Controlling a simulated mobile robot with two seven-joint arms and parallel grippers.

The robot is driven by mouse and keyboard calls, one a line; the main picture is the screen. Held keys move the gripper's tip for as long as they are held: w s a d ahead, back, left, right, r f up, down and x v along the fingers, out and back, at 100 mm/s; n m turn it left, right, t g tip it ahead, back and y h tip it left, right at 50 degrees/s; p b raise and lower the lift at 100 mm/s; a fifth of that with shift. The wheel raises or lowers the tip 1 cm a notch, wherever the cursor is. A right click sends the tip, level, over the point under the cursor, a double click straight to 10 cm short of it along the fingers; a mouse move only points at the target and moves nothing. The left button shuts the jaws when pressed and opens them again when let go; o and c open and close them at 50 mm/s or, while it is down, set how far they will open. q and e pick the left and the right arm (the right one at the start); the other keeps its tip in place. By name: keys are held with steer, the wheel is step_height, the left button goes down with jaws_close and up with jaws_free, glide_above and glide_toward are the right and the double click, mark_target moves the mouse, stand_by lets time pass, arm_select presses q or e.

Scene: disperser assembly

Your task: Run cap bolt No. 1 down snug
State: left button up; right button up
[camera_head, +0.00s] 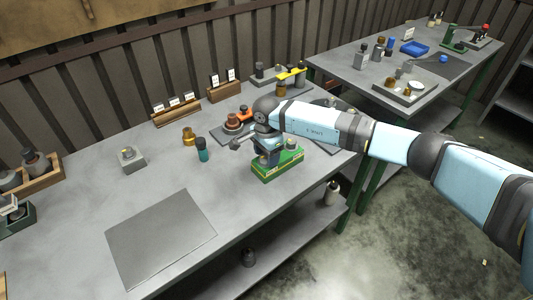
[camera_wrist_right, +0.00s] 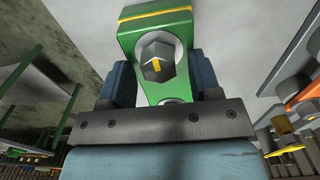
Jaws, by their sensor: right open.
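In the right wrist view a grey hex bolt head (camera_wrist_right: 157,58) with a yellow mark stands on a green fixture (camera_wrist_right: 178,20). My right gripper (camera_wrist_right: 158,72) is open, with one blue finger on each side of the bolt head; I cannot tell whether either touches it. In the head view the gripper (camera_head: 269,157) points down over the green fixture (camera_head: 278,173) near the bench's right front edge, and the arm and gripper hide the bolt there. No bolt number is readable. My left gripper is in neither view.
Left of the fixture stands a teal bottle (camera_head: 202,150); a grey block (camera_head: 131,158) is farther left. A dark tray (camera_head: 222,131) with orange-topped parts lies behind my gripper. A flat grey mat (camera_head: 160,238) lies empty at the front, with clear bench around it.

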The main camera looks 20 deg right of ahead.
steer(key=c, duration=0.9)
steer(key=shift+m, duration=0.3)
